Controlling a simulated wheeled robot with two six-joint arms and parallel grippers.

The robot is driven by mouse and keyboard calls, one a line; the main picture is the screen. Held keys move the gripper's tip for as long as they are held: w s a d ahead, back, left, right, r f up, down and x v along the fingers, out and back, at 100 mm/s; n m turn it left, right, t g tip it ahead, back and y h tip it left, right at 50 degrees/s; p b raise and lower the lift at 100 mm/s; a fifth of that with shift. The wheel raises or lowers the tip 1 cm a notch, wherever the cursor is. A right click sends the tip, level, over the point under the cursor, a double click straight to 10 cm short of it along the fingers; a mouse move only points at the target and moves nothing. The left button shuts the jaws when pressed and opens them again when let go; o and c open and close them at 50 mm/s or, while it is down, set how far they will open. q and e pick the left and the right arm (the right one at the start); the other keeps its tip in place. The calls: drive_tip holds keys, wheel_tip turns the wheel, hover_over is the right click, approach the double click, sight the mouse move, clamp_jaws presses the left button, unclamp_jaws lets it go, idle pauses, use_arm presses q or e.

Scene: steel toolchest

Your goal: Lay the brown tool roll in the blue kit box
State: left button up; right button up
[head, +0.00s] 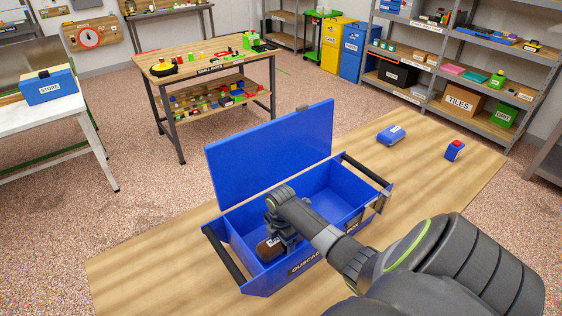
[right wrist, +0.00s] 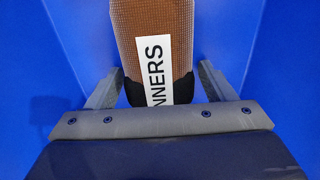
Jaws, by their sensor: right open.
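The blue kit box (head: 345,190) stands on the wooden table with its lid raised at the back. The brown tool roll (head: 268,250) lies inside the box toward its left end, partly hidden by my right gripper. In the right wrist view the brown tool roll (right wrist: 152,40) has a white label reading "NNERS" and blue box surfaces around it. My right gripper (head: 278,238) reaches down into the box over the roll. Its fingers, seen in the right wrist view (right wrist: 152,85), are open, one on each side of the roll with gaps between. My left gripper is not in view.
A blue packet (head: 391,135) and a small blue item with a red top (head: 455,150) lie on the wooden table (head: 150,270) right of the box. The box's raised lid (head: 270,150) and end handles (head: 225,256) stand close to my right arm. The table's left part is clear.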

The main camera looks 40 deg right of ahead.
drive_tip(key=shift+r, duration=0.1)
wheel_tip(320, 180, up, 12)
drive_tip(key=shift+b, duration=0.3)
idle(0.7)
